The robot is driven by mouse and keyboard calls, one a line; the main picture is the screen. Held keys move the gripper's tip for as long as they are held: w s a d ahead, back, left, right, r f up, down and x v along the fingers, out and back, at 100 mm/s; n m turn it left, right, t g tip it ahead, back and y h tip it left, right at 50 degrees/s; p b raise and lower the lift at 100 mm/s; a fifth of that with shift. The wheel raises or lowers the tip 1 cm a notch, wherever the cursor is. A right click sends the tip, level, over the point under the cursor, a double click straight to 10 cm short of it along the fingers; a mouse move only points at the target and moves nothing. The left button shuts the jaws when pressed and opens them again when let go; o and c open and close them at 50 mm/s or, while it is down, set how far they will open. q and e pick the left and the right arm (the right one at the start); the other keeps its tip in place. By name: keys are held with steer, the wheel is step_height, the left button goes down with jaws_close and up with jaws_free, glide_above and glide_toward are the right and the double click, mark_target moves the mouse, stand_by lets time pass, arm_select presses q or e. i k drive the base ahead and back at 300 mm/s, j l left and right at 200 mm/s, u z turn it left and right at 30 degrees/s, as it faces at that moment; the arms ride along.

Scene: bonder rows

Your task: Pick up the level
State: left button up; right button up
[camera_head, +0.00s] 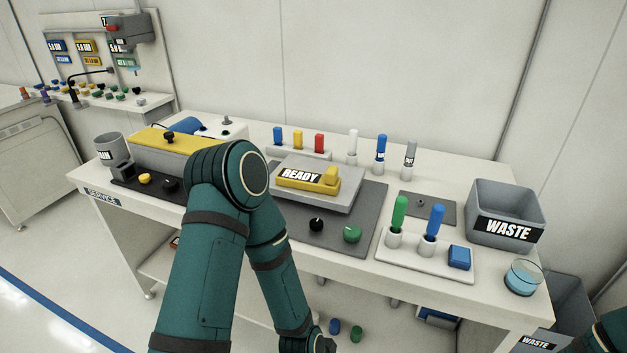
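I cannot tell for certain which object is the level. A long grey box with a yellow top and black knob (170,138) lies at the left of the white service table (480,293). A yellow block marked READY (308,180) sits on a grey plate mid-table. A round, clear light-blue piece (523,277) stands at the front right corner. My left arm rises in front of the table, bends at the elbow and runs down to the bottom edge; its fingers are not in view. Only a bit of my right arm shows at the lower right corner; its gripper is out of view.
A grey WASTE bin (505,212) stands at the table's right end. A white holder (425,257) carries green and blue handled tools and a blue block. Several upright pens line the back. A grey mug (108,147) is at the left. Small items lie on the lower shelf.

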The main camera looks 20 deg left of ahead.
mark_target(328, 183)
steer(key=j+z, duration=0.5)
steer(key=j, duration=0.45)
steer(key=j+z, duration=0.45)
steer(key=j, duration=0.5)
steer(key=k, duration=0.05)
